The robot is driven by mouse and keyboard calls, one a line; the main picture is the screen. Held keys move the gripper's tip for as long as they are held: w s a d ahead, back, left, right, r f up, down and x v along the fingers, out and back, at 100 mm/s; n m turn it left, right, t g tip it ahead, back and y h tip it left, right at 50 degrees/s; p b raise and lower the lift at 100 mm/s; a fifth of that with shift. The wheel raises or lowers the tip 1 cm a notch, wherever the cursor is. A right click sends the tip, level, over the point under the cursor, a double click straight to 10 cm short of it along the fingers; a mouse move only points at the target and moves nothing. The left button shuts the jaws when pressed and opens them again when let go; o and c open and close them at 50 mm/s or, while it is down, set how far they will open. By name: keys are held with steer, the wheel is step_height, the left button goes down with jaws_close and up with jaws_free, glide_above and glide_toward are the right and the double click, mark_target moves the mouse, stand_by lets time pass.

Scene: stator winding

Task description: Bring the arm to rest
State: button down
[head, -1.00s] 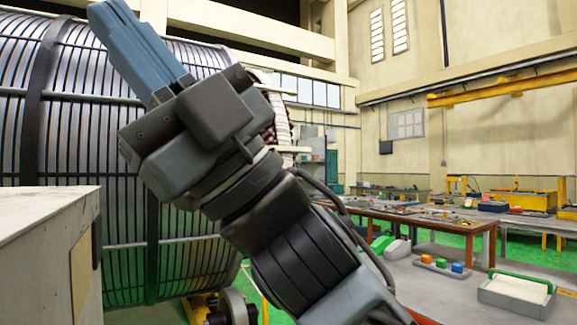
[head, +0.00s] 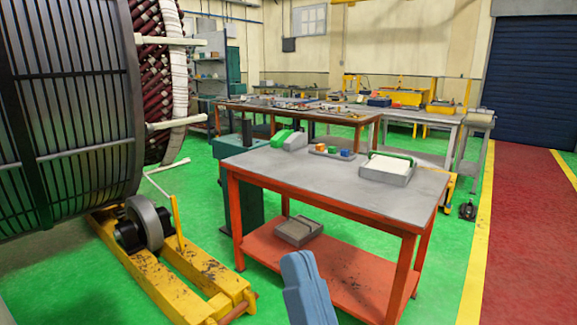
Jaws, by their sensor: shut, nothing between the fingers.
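My gripper (head: 297,262) shows at the bottom middle of the head view. Only its blue-grey fingers are in the picture, pressed together and pointing up, with nothing between them. The rest of my arm is below the picture's edge. In the picture the fingers overlap the lower shelf of the orange-legged workbench (head: 270,163). I cannot tell how far apart they are in depth.
The large stator (head: 75,110) fills the left side above a yellow roller stand (head: 170,268). On the workbench are a green-handled tray (head: 387,170), a block holder (head: 332,152) and a green-and-white item (head: 288,139). A grey tray (head: 298,231) is on its shelf. Red floor at right is clear.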

steer(key=s+d+f+m+g+h, duration=0.2)
steer(key=s+d+f+h, duration=0.35)
steer(key=f, duration=0.35)
steer(key=s+d+f+g+h, duration=0.1)
steer(key=s+d+f+g, duration=0.1)
steer(key=s+d, duration=0.3)
steer(key=s+d+f+g+h, duration=0.2)
steer(key=s+d+f+g, duration=0.1)
steer(key=s, duration=0.6)
steer(key=s+d+f+g+h, duration=0.1)
steer(key=s+d+f+g, duration=0.2)
steer(key=s+d+f, duration=0.3)
steer(key=shift+s+d+f+n+h, duration=0.25)
steer(key=shift+s+d+n+h, duration=0.1)
steer(key=shift+s, duration=0.5)
steer(key=shift+s, duration=0.1)
